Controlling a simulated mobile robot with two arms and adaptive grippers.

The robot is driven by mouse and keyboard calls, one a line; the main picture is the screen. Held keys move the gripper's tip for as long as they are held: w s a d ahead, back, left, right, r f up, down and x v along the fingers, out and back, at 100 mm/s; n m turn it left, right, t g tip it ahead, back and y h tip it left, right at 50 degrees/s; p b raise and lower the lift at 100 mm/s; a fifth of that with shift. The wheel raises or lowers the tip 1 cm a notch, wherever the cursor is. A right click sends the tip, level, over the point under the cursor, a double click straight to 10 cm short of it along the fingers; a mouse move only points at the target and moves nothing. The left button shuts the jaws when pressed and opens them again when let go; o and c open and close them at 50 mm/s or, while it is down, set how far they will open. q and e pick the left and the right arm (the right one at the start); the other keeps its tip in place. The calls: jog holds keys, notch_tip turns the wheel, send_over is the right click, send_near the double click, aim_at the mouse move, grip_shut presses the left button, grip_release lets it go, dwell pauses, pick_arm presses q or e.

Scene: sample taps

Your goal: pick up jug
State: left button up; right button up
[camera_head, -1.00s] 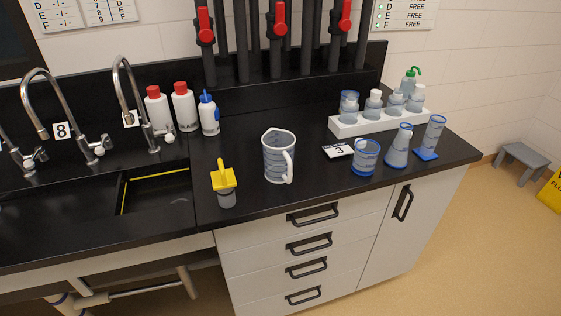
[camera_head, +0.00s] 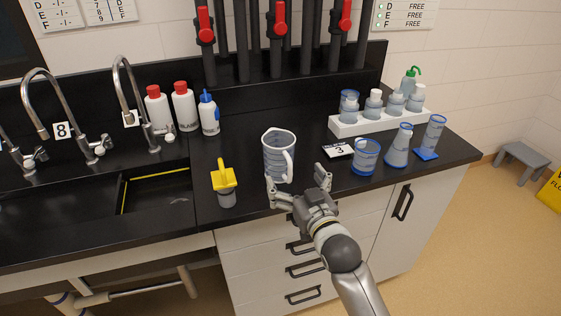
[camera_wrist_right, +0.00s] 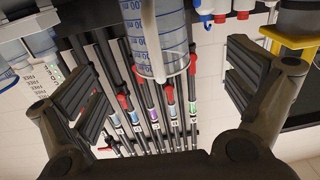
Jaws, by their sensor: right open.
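The jug (camera_head: 275,158), clear with blue graduation marks and a white handle on its right side, stands upright on the black counter (camera_head: 236,160). My right gripper (camera_head: 297,180) is open and empty at the counter's front edge, just in front of the jug and a little to its right. Its fingers are apart, and I see no contact with the jug. In the right wrist view the jug (camera_wrist_right: 157,38) hangs into the picture from the top, between and beyond the two spread fingers (camera_wrist_right: 158,90). My left gripper is not in view.
A yellow-topped container (camera_head: 225,185) stands left of the jug. Bottles (camera_head: 183,107) stand behind left, a white rack (camera_head: 378,122) behind right. A sink (camera_head: 155,192) is at left.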

aim_at(290, 169)
jog(key=x, duration=0.5)
jog(key=shift+w+a+r+p, duration=0.1)
jog(key=shift+w+r+p, duration=0.15)
jog(key=shift+w+p, duration=0.2)
jog(key=shift+x, duration=2.2)
jog(key=shift+r, duration=0.15)
jog(key=c, duration=1.1)
